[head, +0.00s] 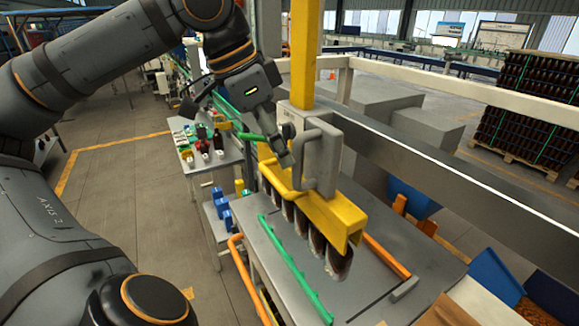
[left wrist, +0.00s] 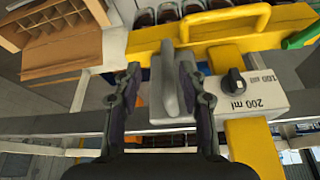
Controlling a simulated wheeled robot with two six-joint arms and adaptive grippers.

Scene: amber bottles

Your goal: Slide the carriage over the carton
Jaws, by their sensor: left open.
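The carriage (head: 322,150) is a grey block on a yellow beam (head: 330,208), with a grey handle (head: 302,155) on its side. Several dark bottles (head: 318,240) hang in a row under the yellow beam. My left gripper (head: 281,148) is open beside the handle. In the left wrist view, the grey handle (left wrist: 168,85) shows between the open fingers, nearer the right finger; I cannot tell whether they touch. The carton (left wrist: 55,38), brown with compartments, is at the upper left there. It shows partly at the lower right of the head view (head: 462,308). My right gripper is out of view.
A yellow post (head: 303,55) rises behind the carriage, and a pale grey rail (head: 455,172) runs right from it. A green guide bar (head: 292,268) lies on the table below the bottles. The wrist view shows a black knob (left wrist: 235,83) beside "200 ml".

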